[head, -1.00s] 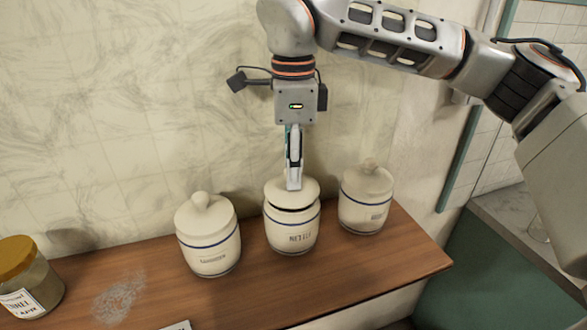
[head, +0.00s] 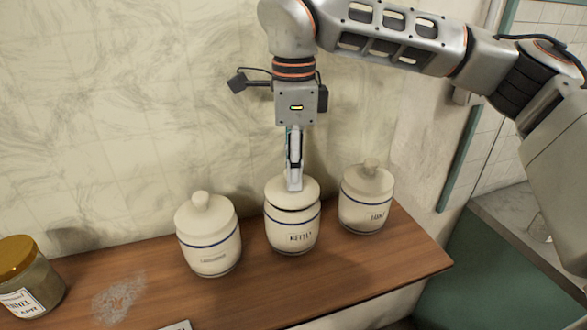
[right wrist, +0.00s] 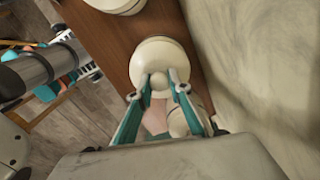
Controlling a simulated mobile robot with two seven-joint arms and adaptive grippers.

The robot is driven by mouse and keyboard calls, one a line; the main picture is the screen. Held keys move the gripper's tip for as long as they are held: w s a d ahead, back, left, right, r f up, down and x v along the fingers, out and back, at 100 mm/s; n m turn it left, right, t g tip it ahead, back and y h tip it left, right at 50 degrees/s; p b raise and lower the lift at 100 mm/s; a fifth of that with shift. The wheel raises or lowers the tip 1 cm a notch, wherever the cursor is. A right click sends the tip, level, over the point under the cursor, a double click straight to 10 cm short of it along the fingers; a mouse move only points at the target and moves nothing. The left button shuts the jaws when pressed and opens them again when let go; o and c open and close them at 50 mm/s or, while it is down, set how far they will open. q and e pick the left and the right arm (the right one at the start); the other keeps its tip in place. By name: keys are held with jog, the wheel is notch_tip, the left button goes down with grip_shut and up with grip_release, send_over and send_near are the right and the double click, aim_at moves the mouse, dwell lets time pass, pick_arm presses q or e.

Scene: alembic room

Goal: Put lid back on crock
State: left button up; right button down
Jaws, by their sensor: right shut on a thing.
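The middle cream crock (head: 292,230), with a blue band and dark lettering, stands on the wooden shelf. Its lid (head: 308,188) sits at the crock's mouth, with a thin dark line showing between lid and rim; I cannot tell whether it is fully seated. My right gripper (head: 294,186) points straight down and is shut on the lid's knob. In the right wrist view the two teal fingers close on the round knob of the lid (right wrist: 165,55). My left gripper is not in view.
Lidded crocks stand close on both sides, one left (head: 209,240) and one right (head: 366,200). A jar with a yellow-brown lid (head: 30,280) is at the far left of the wooden shelf (head: 345,270). The wall (head: 130,100) is close behind.

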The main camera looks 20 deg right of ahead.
jog(key=shift+f, duration=0.45)
dwell(1.1)
dwell(0.3)
jog(key=c, duration=1.8)
grip_release()
jog(key=shift+f, duration=0.4)
jog(key=shift+r, duration=0.65)
jog(key=o, duration=0.4)
jog(key=shift+c, duration=0.2)
